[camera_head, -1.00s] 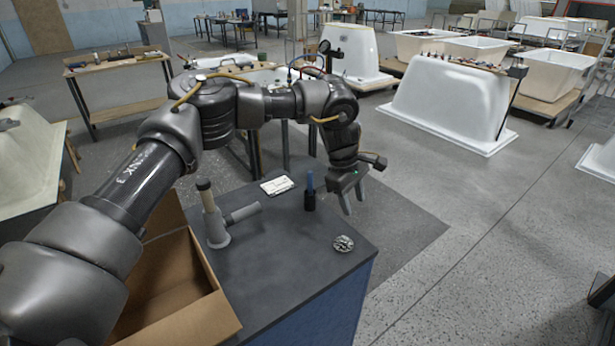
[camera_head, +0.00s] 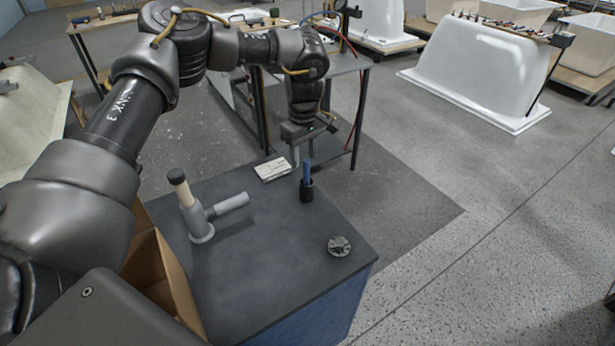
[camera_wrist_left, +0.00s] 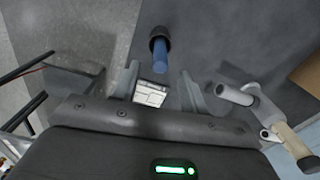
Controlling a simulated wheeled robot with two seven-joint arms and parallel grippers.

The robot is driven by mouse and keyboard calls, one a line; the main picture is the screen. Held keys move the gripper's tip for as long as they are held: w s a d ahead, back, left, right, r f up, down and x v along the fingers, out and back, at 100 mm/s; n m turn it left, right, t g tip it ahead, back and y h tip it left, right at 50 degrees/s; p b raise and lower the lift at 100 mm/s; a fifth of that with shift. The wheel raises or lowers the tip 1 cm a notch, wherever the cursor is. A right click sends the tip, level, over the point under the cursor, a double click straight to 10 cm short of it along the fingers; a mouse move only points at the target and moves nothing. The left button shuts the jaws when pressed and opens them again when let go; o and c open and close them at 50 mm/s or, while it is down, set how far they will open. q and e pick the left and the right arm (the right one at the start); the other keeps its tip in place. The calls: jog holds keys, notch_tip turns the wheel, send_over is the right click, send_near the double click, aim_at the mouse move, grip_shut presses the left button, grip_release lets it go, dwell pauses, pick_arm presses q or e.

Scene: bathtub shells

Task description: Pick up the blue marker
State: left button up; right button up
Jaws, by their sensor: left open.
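The blue marker (camera_head: 306,172) stands upright in a small black holder (camera_head: 306,192) near the back right of the dark tabletop (camera_head: 250,260). In the left wrist view the marker (camera_wrist_left: 160,58) shows just ahead of the fingers, roughly between their lines, with the black holder (camera_wrist_left: 160,38) at its far end. My left gripper (camera_head: 303,155) is open and empty. It is just behind the marker in the head view, fingers pointing down, and apart from it as far as I can tell. My right gripper is not in view.
A white card-like box (camera_head: 272,169) lies left of the holder. A grey pipe fitting (camera_head: 203,220) stands further left. A small round metal part (camera_head: 339,246) lies near the right edge. An open cardboard box (camera_head: 155,265) is at the left. The table's front middle is clear.

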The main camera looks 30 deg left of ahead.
aim_at(306, 172)
pick_arm(q)
jog(key=shift+f, duration=0.4)
jog(key=shift+d, duration=0.25)
jog(key=shift+s+d+f+p, duration=0.1)
jog(key=shift+s+f+p, duration=0.15)
jog(key=shift+p, duration=0.1)
notch_tip(306, 172, down, 4)
jog(key=shift+w+r+p, duration=0.1)
jog(key=shift+p, duration=0.7)
jog(key=shift+f, duration=0.45)
jog(key=shift+d, duration=0.1)
grip_shut()
